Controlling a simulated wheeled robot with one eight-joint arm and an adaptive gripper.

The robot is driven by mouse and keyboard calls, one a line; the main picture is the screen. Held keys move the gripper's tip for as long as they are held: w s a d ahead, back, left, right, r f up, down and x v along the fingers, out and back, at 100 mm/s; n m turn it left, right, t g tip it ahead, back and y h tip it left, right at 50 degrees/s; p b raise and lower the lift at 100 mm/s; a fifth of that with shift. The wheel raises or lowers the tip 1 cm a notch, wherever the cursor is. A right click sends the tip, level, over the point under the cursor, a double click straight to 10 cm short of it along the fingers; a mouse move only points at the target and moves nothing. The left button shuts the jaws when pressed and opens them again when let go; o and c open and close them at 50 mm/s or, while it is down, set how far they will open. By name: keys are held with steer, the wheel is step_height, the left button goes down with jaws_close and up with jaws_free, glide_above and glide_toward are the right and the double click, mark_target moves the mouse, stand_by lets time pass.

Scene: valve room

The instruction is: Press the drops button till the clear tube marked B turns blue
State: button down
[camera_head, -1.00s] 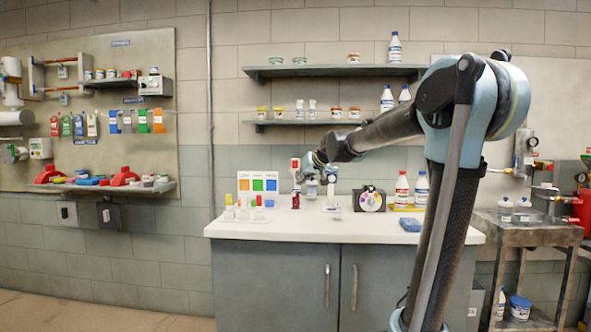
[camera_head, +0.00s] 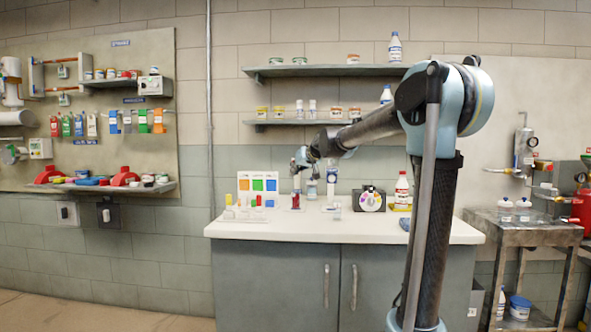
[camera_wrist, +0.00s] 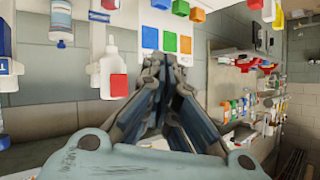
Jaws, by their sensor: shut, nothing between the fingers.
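My gripper (camera_head: 301,158) is above the back of the white counter, at the top of a small upright stand, which it partly hides. In the wrist view my gripper (camera_wrist: 163,68) has its fingers together, with nothing between them. A tube with dark red contents (camera_head: 295,201) stands low at that stand. A second pale stand (camera_head: 333,196) is just to its right, with a small clear vessel low on it. I cannot read a B on any tube, see any blue tube contents, or pick out the drops button for certain.
A colour card (camera_head: 258,184) stands behind several colour-capped tubes (camera_head: 244,204) on the left of the counter (camera_head: 300,229). A colour-wheel box (camera_head: 370,199) and a red-labelled bottle (camera_head: 402,189) are to the right. Shelves (camera_head: 330,71) hang above.

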steer(key=w, duration=0.7)
steer(key=shift+d, duration=0.15)
steer(key=shift+w+r, duration=0.1)
steer(key=shift+w, duration=0.85)
stand_by(2.2)
steer(key=shift+s, duration=0.95)
steer(key=s, duration=0.5)
stand_by(0.5)
stand_by(0.5)
